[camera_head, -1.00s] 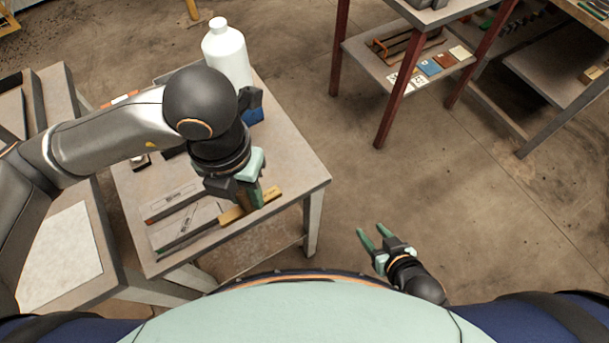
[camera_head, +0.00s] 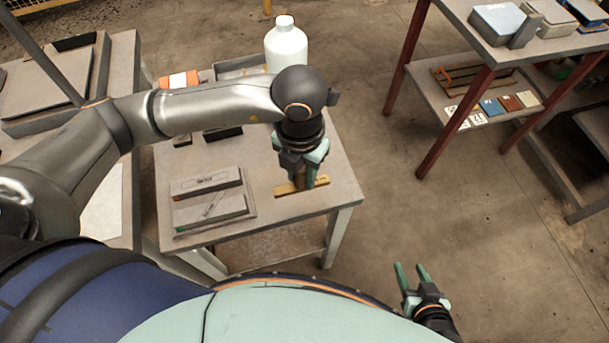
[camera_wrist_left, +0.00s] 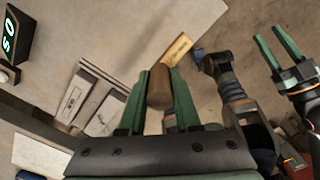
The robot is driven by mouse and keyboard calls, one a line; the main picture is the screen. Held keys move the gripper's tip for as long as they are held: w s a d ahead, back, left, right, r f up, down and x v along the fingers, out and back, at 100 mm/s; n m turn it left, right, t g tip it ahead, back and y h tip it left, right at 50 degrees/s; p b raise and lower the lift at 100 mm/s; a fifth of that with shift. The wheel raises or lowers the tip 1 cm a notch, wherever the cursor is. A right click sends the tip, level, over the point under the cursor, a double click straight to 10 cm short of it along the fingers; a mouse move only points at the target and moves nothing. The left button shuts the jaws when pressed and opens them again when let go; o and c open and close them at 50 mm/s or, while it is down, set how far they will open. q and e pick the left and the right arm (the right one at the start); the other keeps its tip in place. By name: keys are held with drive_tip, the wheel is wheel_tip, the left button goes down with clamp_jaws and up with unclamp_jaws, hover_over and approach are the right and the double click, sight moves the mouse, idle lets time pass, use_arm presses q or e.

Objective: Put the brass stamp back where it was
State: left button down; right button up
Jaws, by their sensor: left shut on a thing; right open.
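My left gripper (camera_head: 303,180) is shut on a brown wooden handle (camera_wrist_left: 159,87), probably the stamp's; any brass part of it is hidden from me. In the head view the gripper points down over the right front of the small grey table (camera_head: 265,228). A yellow brass-coloured bar (camera_head: 301,187) lies flat on the table just under the fingers. In the left wrist view this bar (camera_wrist_left: 178,50) shows beyond the handle. I cannot tell whether the held thing touches the table or bar. My right gripper (camera_head: 411,280) is open and empty, off the table's right front side.
Two flat grey boxes (camera_head: 208,195) lie left of the gripper. A white bottle (camera_head: 286,45) and an orange-and-white thing (camera_head: 180,80) stand farther back. A black device with green digits (camera_wrist_left: 18,38) shows in the wrist view. A red-legged shelf (camera_head: 440,115) stands right, across open floor.

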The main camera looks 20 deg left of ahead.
sight(304, 180)
use_arm(q)
drive_tip(key=w+f, duration=0.2)
drive_tip(key=shift+w+a+f, duration=0.1)
drive_tip(key=shift+w+f, duration=0.05)
drive_tip(key=shift+f, duration=1.75)
drive_tip(key=shift+f, duration=0.2)
drive_tip(key=c, duration=0.6)
unclamp_jaws()
wheel_tip(304, 180, up, 12)
drive_tip(key=shift+r, duration=0.25)
